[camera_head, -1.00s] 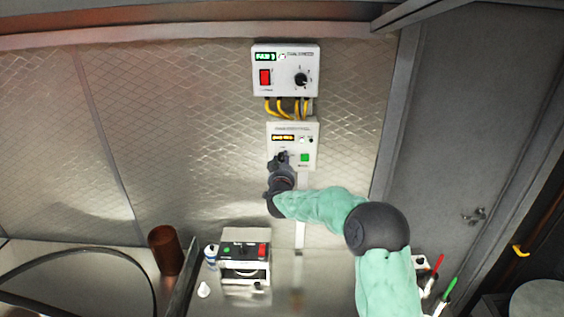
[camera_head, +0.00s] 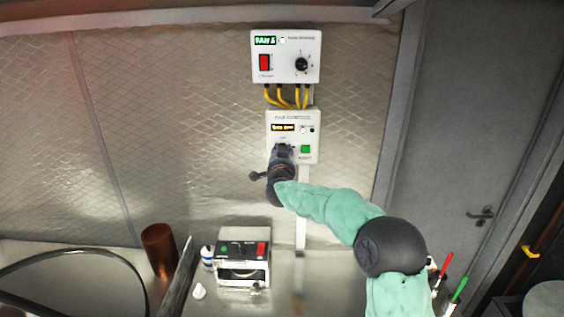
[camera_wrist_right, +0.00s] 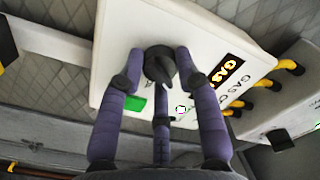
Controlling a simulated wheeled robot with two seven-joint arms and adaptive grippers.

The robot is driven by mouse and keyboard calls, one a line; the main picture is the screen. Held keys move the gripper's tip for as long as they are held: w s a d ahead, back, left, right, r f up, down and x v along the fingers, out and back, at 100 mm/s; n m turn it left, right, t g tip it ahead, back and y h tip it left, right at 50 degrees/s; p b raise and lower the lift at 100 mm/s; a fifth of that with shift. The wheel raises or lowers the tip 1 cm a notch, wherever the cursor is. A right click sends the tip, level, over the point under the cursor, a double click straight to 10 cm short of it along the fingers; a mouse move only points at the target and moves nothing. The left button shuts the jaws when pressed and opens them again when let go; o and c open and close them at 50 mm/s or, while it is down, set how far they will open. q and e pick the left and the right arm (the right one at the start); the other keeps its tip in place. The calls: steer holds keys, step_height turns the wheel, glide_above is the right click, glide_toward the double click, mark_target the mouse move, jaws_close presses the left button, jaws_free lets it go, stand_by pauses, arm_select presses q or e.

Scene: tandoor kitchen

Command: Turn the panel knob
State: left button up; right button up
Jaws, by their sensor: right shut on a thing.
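The lower white control panel (camera_head: 309,128) is on the wall, with a lit yellow display and a green button. In the right wrist view, "GAS" lettering shows on this panel (camera_wrist_right: 198,38). Its dark round knob (camera_wrist_right: 157,66) has a pointer ridge and sits between my purple-grey fingers. My right gripper (camera_head: 283,152) is at the panel's lower left and hides the knob in the head view. In the wrist view the right gripper (camera_wrist_right: 160,75) is shut on the knob, with fingers at both sides and one below. My left gripper is not in view.
A second white panel (camera_head: 284,45) is above, with a red switch and black knob; yellow cables (camera_head: 286,97) join the two. Below are a counter device (camera_head: 243,270), a brown cup (camera_head: 159,249) and a small bottle (camera_head: 207,257). A grey door (camera_head: 450,130) is at right.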

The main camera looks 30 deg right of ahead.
steer(key=shift+f+m+b, duration=0.15)
steer(key=shift+m+b, duration=4)
steer(key=shift+m, duration=1.35)
steer(key=o, duration=1.2)
steer(key=shift+c, duration=0.2)
steer(key=v, duration=1.2)
